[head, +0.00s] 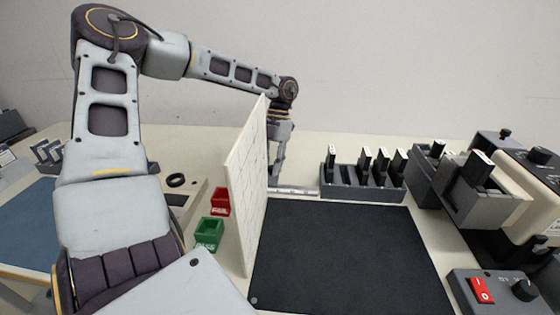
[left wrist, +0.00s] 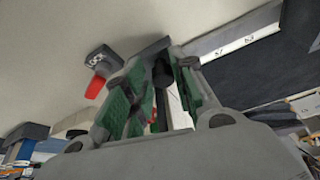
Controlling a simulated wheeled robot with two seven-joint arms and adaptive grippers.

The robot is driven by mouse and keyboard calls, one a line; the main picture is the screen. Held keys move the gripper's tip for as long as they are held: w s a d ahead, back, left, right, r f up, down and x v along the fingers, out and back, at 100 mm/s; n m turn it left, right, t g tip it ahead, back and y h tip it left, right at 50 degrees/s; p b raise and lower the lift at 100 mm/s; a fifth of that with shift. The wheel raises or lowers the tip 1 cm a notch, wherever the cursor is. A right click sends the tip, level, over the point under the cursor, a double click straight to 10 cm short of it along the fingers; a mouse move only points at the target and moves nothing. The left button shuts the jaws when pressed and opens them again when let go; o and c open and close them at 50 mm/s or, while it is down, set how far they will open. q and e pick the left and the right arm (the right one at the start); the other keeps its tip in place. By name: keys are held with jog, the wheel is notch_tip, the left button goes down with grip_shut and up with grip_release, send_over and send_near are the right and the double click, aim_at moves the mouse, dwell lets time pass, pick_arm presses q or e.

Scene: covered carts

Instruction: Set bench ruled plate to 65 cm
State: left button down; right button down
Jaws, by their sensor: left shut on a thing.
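The ruled plate (head: 246,190) is a tall white board with grid lines, standing upright at the left edge of a black mat. My left gripper (head: 278,165) reaches down behind its far edge, partly hidden by it. In the left wrist view the green-padded fingers (left wrist: 160,92) are closed around a dark part, with a white edge beside it that seems to belong to the plate. A pale scale strip (head: 293,190) lies by the gripper. Its marks also show in the left wrist view (left wrist: 236,42), too small to read. My right gripper is out of view.
A grey block marked LOCK with a red lever (left wrist: 97,86) is near the fingers. Red (head: 220,202) and green (head: 209,234) bins stand left of the plate. The black mat (head: 345,255) is clear. A slotted rack (head: 362,182) and a red-switch box (head: 492,292) are at right.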

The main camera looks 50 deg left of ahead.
pick_arm(q)
jog(key=shift+s+a, duration=0.15)
jog(key=shift+a, duration=0.05)
jog(key=c, duration=1.3)
grip_release()
jog(key=shift+s, duration=0.1)
jog(key=shift+r, duration=0.1)
jog(key=v, duration=1.1)
jog(key=shift+r, duration=0.35)
